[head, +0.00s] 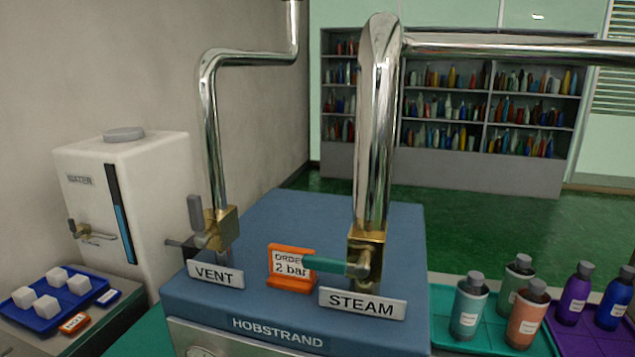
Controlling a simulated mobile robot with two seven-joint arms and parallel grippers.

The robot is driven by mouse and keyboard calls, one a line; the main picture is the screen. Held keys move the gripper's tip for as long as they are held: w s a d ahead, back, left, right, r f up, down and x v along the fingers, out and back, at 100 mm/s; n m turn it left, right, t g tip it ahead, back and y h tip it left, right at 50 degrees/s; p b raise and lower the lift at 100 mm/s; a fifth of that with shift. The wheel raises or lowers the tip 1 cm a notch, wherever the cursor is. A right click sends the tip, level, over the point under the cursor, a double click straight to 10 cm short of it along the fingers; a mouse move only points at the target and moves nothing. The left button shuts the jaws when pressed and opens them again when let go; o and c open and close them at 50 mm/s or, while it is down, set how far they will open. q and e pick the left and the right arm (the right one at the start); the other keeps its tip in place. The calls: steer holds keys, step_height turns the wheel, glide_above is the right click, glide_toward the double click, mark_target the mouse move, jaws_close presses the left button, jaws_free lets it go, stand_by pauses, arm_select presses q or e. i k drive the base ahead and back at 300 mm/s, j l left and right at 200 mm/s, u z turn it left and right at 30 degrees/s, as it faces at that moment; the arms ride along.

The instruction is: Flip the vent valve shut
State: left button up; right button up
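The vent valve is a brass block (226,222) at the foot of the left chrome pipe (209,120), behind the white VENT plate (216,275). Its grey lever (196,214) stands upright, roughly in line with the pipe. The blue HOBSTRAND machine (280,335) carries this valve on its top. Neither of my grippers shows in the head view.
The steam valve (366,247) stands to the right, its teal lever (328,264) pointing left behind the STEAM plate (362,303). An orange order stand (291,283) sits between the valves. A white water tank (150,190) stands left; bottles (468,305) stand right.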

mark_target(196, 209)
steer(key=k+l, duration=0.25)
steer(key=k, duration=0.25)
steer(key=k+l, duration=0.3)
steer(key=k, duration=0.15)
steer(key=k+l, duration=0.25)
steer(key=k, duration=0.25)
